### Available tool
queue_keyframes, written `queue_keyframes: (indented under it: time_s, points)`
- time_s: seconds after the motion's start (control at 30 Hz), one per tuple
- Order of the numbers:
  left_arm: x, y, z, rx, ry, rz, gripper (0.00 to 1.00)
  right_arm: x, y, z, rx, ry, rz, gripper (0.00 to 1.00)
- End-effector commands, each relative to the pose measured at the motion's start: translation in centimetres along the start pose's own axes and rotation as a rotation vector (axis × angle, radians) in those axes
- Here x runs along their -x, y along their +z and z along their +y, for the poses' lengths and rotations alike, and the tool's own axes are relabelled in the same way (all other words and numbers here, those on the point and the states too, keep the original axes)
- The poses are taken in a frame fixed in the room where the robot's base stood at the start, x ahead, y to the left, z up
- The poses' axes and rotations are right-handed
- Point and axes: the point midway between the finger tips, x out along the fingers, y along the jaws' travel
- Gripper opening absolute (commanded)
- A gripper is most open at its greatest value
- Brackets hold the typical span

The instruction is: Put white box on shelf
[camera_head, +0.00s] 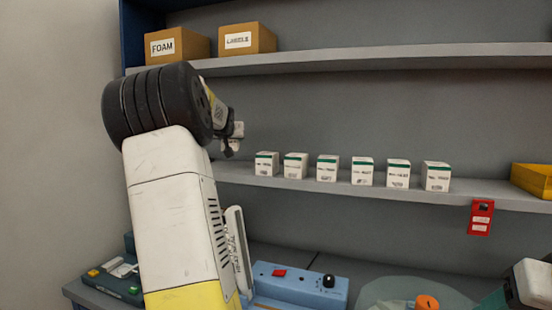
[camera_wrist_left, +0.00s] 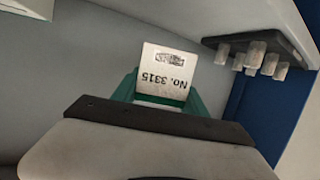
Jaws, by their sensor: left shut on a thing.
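A small white box (camera_wrist_left: 164,75) marked "No. 3315" is held between the green fingers of my left gripper (camera_wrist_left: 160,92) in the left wrist view. In the head view my left gripper (camera_head: 231,140) is partly hidden behind my own arm, at the left end of the middle shelf (camera_head: 268,184). A small pale part of the box (camera_head: 238,129) seems to show there, above the shelf level. Whether it touches the shelf cannot be told. My right gripper cannot be made out.
Several white boxes with green tops (camera_head: 326,168) stand in a row on the middle shelf, right of my left gripper. Cardboard boxes (camera_head: 248,40) stand on the upper shelf. A yellow bin (camera_head: 533,180) is at the right. A blue control box (camera_head: 298,285) stands below.

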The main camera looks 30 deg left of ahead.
Motion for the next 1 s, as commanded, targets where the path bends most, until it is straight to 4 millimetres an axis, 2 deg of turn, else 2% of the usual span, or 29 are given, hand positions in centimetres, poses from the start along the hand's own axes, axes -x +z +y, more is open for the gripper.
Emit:
queue_keyframes:
  time_s: [0.1,0.27,0.5,0.97,1.0]
  points:
    - [-0.6,1.9,0.2,-0.003,0.003,0.001,0.00,0.0,0.0,0.0,0.000,0.000,0.000,0.60]
    - [-0.9,3.0,0.2,-0.001,0.003,0.001,0.00,0.0,0.0,0.0,0.000,0.000,0.000,0.60]
    - [-1.8,5.6,0.3,-0.002,0.004,0.001,0.00,0.0,0.0,0.0,0.000,0.000,0.000,0.60]
    - [-2.0,6.5,0.1,0.000,0.001,0.002,0.00,0.0,0.0,0.0,0.000,0.000,0.000,0.60]
    - [-2.0,6.6,0.0,0.000,0.001,0.001,0.55,0.0,0.0,0.0,0.000,0.000,0.000,0.60]
